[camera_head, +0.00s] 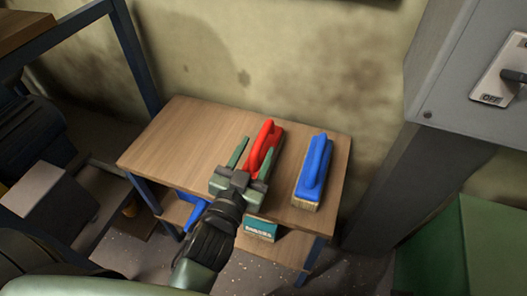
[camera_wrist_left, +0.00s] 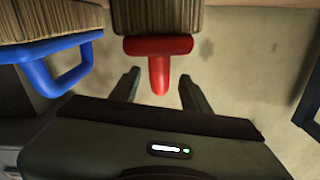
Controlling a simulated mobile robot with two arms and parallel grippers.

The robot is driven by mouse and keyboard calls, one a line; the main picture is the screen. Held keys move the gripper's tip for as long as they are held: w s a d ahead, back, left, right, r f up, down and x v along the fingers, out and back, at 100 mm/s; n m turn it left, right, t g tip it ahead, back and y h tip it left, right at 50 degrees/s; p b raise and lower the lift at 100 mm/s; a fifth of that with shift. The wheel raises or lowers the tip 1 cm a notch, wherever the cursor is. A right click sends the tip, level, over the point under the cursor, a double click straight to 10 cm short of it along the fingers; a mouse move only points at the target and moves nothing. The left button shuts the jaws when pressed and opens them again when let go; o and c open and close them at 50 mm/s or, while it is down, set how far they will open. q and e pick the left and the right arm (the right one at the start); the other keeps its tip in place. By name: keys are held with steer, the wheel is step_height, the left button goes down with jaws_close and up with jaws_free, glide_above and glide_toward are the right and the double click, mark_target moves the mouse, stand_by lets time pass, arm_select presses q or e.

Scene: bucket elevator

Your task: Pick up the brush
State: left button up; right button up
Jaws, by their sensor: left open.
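A brush with a red back and handle (camera_head: 264,141) lies on the wooden table top, near its middle. A second brush, with a blue back and handle (camera_head: 315,164) and pale bristles, lies to its right. My left gripper (camera_head: 257,147) is open and empty, with its fingers pointing toward the red brush. In the left wrist view the red handle (camera_wrist_left: 159,75) shows between the two fingers, with no clear contact. The blue brush (camera_wrist_left: 72,66) is off to the left there. The gripper partly hides the red brush in the head view. My right gripper is not in view.
The table (camera_head: 175,135) stands against a stained wall. A teal box (camera_head: 260,230) and a blue item (camera_head: 196,211) are on the shelf below. A grey switch box (camera_head: 465,75) is at right, above a green block (camera_head: 470,250). The table's left part is clear.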

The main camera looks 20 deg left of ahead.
mark_target(263, 137)
arm_select(q)
steer(key=w, duration=0.5)
steer(key=shift+d+r, duration=0.15)
jaws_close()
stand_by(1.3)
